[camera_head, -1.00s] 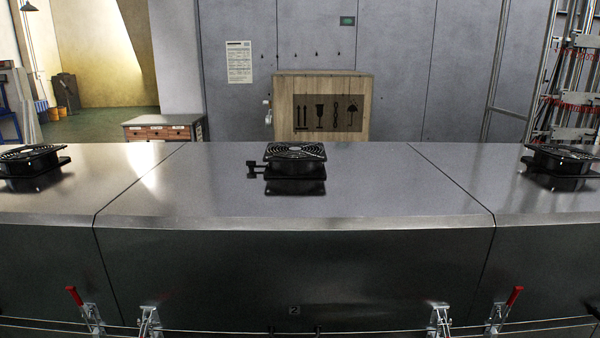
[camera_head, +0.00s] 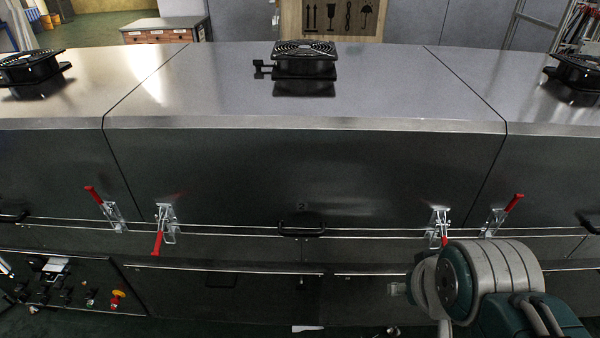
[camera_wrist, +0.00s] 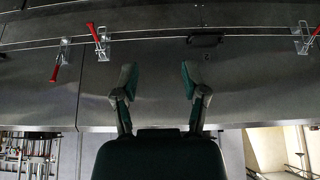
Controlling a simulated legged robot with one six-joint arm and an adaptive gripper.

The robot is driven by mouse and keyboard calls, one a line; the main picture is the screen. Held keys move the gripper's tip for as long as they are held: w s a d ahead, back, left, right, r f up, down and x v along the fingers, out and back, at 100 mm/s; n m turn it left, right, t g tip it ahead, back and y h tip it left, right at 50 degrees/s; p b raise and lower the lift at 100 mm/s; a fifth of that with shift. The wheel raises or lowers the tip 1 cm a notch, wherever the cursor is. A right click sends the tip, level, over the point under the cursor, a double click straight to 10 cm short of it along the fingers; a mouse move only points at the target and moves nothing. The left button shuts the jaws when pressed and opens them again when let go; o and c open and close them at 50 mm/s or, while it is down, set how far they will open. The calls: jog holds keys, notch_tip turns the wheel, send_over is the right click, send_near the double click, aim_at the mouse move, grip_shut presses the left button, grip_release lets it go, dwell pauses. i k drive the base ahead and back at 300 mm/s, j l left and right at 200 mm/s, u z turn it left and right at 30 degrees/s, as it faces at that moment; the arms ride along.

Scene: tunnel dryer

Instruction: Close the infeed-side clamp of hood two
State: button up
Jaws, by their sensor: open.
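Hood two (camera_head: 290,165) is the middle metal hood, with a small "2" on its front. Its left clamp (camera_head: 166,222) has a red lever hanging down. Its right clamp (camera_head: 438,218) also has its red lever down, partly hidden behind my arm. It shows in the wrist view (camera_wrist: 104,42), which is upside down. The frames do not show which side is infeed. My gripper (camera_wrist: 158,80) is open and empty, its fingers apart in front of the hood face and touching no clamp. My gripper's fingers cannot be made out in the head view.
Neighbouring hoods' clamps, one left (camera_head: 112,214) and one right (camera_head: 496,218), have raised red levers. A black handle (camera_head: 302,228) sits at hood two's lower middle. Thin rails run along the front. A fan (camera_head: 304,60) stands on top. A control panel (camera_head: 70,285) is at lower left.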

aim_at(156, 252)
jog(key=i+j, duration=0.1)
jog(key=j, duration=0.25)
jog(key=i+j+u, duration=0.1)
jog(key=j, duration=0.2)
jog(key=i+j, duration=0.1)
jog(key=j, duration=0.25)
jog(key=i+j, duration=0.1)
jog(key=j, duration=0.25)
jog(key=k+u, duration=0.05)
